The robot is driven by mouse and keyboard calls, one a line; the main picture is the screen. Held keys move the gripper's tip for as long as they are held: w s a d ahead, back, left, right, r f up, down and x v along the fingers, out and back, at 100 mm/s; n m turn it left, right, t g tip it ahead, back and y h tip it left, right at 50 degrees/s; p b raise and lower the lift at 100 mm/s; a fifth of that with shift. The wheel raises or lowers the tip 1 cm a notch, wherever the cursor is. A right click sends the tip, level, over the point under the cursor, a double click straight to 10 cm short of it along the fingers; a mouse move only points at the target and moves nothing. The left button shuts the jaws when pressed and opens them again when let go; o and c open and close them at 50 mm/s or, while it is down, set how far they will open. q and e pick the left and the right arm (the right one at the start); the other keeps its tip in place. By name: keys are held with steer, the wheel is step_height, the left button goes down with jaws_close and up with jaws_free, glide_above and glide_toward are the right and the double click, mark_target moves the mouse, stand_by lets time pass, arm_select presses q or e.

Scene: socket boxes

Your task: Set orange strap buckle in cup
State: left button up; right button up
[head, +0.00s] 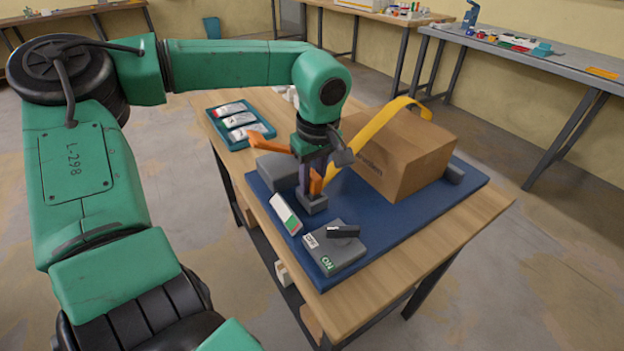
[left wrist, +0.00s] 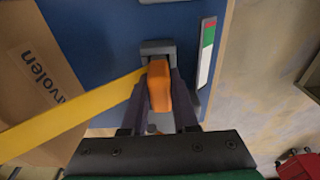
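The orange strap buckle (head: 316,184) is at the end of a yellow strap (head: 372,128) that runs down from over a cardboard box. My left gripper (head: 316,170) points down with its fingers on both sides of the buckle, shut on it. The small grey cup (head: 312,203) is directly below, on the blue mat. In the left wrist view, the buckle (left wrist: 158,88) has its far end at the opening of the cup (left wrist: 157,47); I cannot tell how deep it sits. My right gripper is not in view.
The cardboard box (head: 405,155) stands right of the gripper on the blue mat (head: 400,232). A grey switch box (head: 335,249) and a white-green-red strip (head: 285,214) lie in front. A grey block (head: 277,170) and a teal tray (head: 240,125) are left.

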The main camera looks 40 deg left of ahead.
arm_select(q)
steer(key=o, duration=0.4)
steer(key=shift+o, duration=0.2)
steer(key=shift+r, duration=0.1)
step_height(320, 180, up, 14)
steer(key=d+p, duration=0.1)
steer(key=shift+s+d+r, duration=0.15)
steer(key=shift+s+d, duration=0.1)
steer(key=shift+d, duration=0.1)
